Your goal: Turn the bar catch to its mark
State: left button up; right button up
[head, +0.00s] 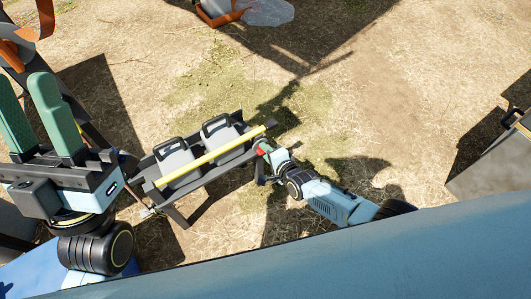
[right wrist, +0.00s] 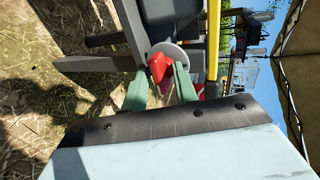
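The bar catch shows in the right wrist view as a red lever (right wrist: 158,66) on a round grey disc (right wrist: 181,54). In the head view the catch is a small red patch (head: 261,151) at the right end of the yellow bar (head: 212,156). My right gripper (right wrist: 160,72) has its green fingers apart, one on each side of the red lever. I cannot tell whether they touch it. My left gripper (head: 24,84) is open and empty at the left, away from the rack. No mark for the catch can be made out.
The yellow bar lies across two grey containers with dark handles (head: 176,158) in a dark rack (head: 150,172). A grey box (head: 495,160) stands at the right. An orange thing (head: 218,12) lies at the top. Dry open ground lies between them.

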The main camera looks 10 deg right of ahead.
jog(key=c, duration=0.5)
jog(key=n+h, duration=0.1)
jog(key=n, duration=0.1)
jog(key=n+t+h, duration=0.1)
jog(key=n, duration=0.1)
jog(key=n+t+h, duration=0.1)
jog(key=n, duration=0.1)
jog(key=shift+s+a+f+h+b, duration=0.2)
jog(key=shift+h+b, duration=0.15)
jog(key=shift+h, duration=0.05)
